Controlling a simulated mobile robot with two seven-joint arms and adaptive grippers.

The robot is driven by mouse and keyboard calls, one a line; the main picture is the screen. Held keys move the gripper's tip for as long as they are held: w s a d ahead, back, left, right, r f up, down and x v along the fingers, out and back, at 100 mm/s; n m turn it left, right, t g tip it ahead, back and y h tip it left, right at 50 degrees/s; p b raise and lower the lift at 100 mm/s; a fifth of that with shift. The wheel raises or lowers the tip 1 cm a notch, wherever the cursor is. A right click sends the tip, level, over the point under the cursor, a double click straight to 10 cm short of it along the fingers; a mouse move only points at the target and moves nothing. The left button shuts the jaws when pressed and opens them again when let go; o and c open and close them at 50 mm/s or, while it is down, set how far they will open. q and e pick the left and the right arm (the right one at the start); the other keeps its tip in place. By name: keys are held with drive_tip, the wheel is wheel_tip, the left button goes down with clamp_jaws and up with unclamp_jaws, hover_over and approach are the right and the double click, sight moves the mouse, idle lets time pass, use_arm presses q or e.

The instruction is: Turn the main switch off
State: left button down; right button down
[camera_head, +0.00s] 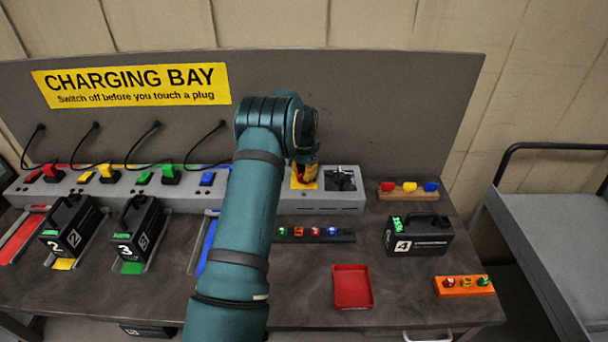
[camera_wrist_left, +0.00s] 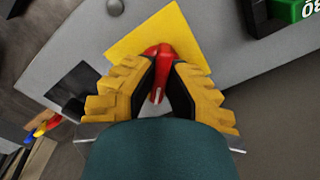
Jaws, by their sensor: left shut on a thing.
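The main switch is a red handle on a yellow plate (camera_head: 297,184) at the right part of the grey charging rail (camera_head: 320,203). In the left wrist view the red handle (camera_wrist_left: 158,52) stands between the yellow ridged fingers of my left gripper (camera_wrist_left: 159,85), over the yellow plate (camera_wrist_left: 190,25). The gripper is shut on the handle. In the head view my left gripper (camera_head: 305,172) points down at the plate, and my wrist hides much of the handle. My right gripper is not in view.
A black-topped socket (camera_head: 341,179) sits just right of the switch. Colored plugs (camera_head: 170,175) with black cables line the rail. Black battery packs (camera_head: 137,235) stand at left, pack 4 (camera_head: 418,235) at right. A red tray (camera_head: 352,287) lies in front. A cart (camera_head: 555,230) stands right.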

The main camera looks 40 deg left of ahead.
use_arm(q)
drive_tip(key=n, duration=0.4)
drive_tip(key=shift+f+n, duration=0.1)
drive_tip(key=shift+n, duration=0.2)
drive_tip(key=shift+s+n, duration=0.1)
drive_tip(key=shift+n, duration=1.8)
drive_tip(key=c, duration=1)
unclamp_jaws()
wheel_tip(320, 180, up, 12)
